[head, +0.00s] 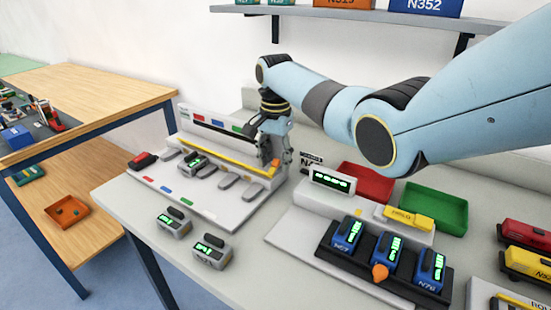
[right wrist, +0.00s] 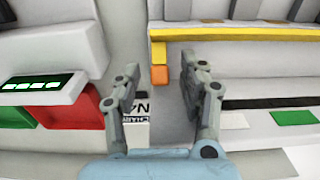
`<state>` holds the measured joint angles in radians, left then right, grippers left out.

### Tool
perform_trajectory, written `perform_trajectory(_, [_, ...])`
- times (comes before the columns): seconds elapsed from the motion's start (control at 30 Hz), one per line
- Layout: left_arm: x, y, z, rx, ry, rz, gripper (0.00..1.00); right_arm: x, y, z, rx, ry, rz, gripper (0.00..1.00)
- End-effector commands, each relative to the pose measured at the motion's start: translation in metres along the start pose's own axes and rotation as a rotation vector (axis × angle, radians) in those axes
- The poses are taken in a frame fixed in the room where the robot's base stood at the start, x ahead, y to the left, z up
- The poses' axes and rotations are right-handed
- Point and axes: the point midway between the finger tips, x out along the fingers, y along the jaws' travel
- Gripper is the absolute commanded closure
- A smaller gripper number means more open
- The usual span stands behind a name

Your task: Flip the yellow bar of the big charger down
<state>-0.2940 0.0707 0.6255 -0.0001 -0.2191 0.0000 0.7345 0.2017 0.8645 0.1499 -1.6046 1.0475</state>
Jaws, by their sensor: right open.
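The big charger (head: 232,207) is a pale unit on the table, left of centre in the head view. Its yellow bar (head: 217,154) runs along the back of the bays, below the upright panel; it also shows in the right wrist view (right wrist: 230,33). An orange end piece (right wrist: 160,76) sits at one end of the bar. My right gripper (head: 276,158) is open beside that end. In the right wrist view its fingers (right wrist: 158,72) stand on either side of the orange piece, with nothing gripped. I cannot tell whether they touch it. My left gripper is out of view.
A second charger with blue packs (head: 347,233) stands to the right, with a red tray (head: 366,180) and a green tray (head: 436,206) behind. Two grey devices (head: 212,250) lie in front of the big charger. A shelf (head: 340,14) hangs above.

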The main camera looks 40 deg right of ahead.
Motion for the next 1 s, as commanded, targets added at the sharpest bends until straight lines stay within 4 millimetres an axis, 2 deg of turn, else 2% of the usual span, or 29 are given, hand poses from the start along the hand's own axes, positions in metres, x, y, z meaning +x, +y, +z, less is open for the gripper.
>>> perform_trajectory(0.1, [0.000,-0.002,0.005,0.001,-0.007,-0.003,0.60,0.000,0.000,0.000,0.000,0.000,0.000,0.58])
perform_trajectory(0.43, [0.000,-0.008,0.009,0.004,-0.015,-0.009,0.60,-0.001,0.000,0.000,0.000,0.000,0.000,1.00])
perform_trajectory(0.77, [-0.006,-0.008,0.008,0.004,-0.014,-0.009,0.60,-0.003,0.000,0.001,-0.001,0.022,0.000,1.00])
perform_trajectory(1.0, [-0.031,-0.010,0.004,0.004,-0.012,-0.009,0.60,-0.008,0.000,0.007,-0.002,0.131,0.001,1.00])
